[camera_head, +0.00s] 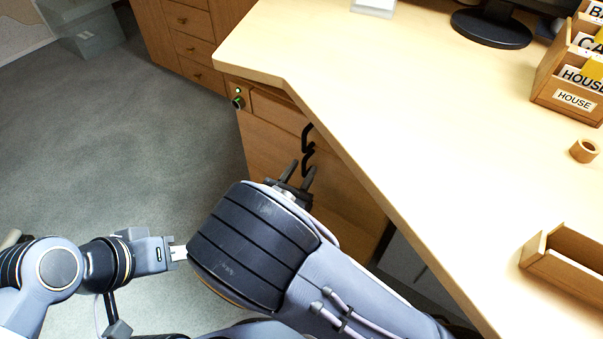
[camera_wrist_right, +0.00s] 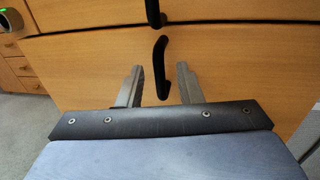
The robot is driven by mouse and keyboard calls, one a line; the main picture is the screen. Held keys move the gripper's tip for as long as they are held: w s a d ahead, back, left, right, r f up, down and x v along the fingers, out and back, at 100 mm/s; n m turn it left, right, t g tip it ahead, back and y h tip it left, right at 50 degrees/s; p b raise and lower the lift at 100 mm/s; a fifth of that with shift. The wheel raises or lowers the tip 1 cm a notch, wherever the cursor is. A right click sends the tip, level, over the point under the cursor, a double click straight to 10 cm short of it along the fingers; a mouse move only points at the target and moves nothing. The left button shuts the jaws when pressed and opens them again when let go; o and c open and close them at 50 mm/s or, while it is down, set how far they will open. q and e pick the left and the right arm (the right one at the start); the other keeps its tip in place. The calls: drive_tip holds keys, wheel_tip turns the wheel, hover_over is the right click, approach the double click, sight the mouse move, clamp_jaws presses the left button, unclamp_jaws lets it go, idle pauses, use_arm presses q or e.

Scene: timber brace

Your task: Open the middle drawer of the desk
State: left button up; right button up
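The desk's wooden drawer front (camera_head: 265,145) is below the desktop, with two dark handles one above the other. The upper handle (camera_head: 307,133) also shows at the top of the right wrist view (camera_wrist_right: 153,12). The lower handle (camera_head: 307,160) is on the panel under a dark seam, likely the middle drawer; it also shows in the wrist view (camera_wrist_right: 161,68). My right gripper (camera_head: 300,172) is open, its fingertips (camera_wrist_right: 162,75) on either side of the lower handle with gaps visible. My left gripper (camera_head: 180,253) is at lower left, away from the desk; its fingers are too small to judge.
A lock with a green mark (camera_head: 238,101) is at the cabinet's upper left. The desktop (camera_head: 400,110) overhangs the drawers, its edge close above my right arm. A second drawer cabinet (camera_head: 190,45) stands behind. The grey floor (camera_head: 130,150) left of the drawers is clear.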

drive_tip(key=shift+w, duration=0.2)
drive_tip(key=shift+c, duration=0.3)
clamp_jaws()
drive_tip(key=shift+s, duration=0.1)
